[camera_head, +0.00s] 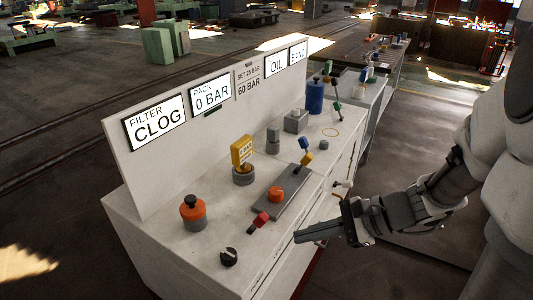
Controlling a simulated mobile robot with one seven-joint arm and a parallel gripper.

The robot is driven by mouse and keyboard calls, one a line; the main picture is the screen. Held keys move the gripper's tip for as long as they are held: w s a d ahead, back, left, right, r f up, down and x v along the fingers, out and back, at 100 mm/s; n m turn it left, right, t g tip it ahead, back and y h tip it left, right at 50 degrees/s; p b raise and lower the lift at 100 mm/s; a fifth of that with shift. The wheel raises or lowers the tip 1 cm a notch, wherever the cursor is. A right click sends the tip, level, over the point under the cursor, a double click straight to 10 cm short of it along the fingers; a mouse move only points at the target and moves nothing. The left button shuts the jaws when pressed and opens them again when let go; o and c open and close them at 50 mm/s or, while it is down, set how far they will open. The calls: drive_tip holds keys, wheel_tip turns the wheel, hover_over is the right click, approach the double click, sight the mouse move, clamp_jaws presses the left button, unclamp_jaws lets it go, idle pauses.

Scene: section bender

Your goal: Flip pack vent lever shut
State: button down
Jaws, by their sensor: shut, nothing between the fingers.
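A white console (150,215) carries several controls on its sloping top. A red-tipped lever (259,221) leans near the front edge, and a lever with blue and yellow parts (304,152) stands farther back beside a grey plate (290,187). I cannot tell from any label which is the pack vent lever. The display above reads PACK 0 BAR (211,92). My gripper (298,237) is shut and empty. It points left near the console's front edge, right of the red-tipped lever in the picture and apart from it.
An orange knob (275,193), a yellow tagged control (242,154), an orange-red button post (192,213) and a black dial (229,256) stand close by. A blue cylinder (315,97) and more levers are farther back. Open floor lies right of the console.

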drive_tip(key=w+d+f+m+t+b, duration=0.2)
drive_tip(key=d+f+m, duration=0.1)
drive_tip(key=f+m, duration=0.1)
drive_tip(key=w+d+f+m+t+y+b, duration=0.1)
drive_tip(key=w+d+f+m+t+b, duration=0.2)
drive_tip(key=f+m, duration=0.2)
wheel_tip(320, 180, down, 2)
drive_tip(key=shift+w+f, duration=0.15)
drive_tip(key=shift+f, duration=0.1)
drive_tip(key=b, duration=0.3)
approach(257, 223)
drive_tip(key=w+a+f, duration=0.2)
drive_tip(key=w+f, duration=0.1)
drive_tip(key=f, duration=0.1)
drive_tip(key=shift+w+a+r, duration=0.25)
drive_tip(key=shift+w+a, duration=0.05)
drive_tip(key=shift+w, duration=0.1)
drive_tip(key=shift+w+r+p, duration=0.1)
drive_tip(key=shift+r+p, duration=0.15)
drive_tip(key=shift+p, duration=0.05)
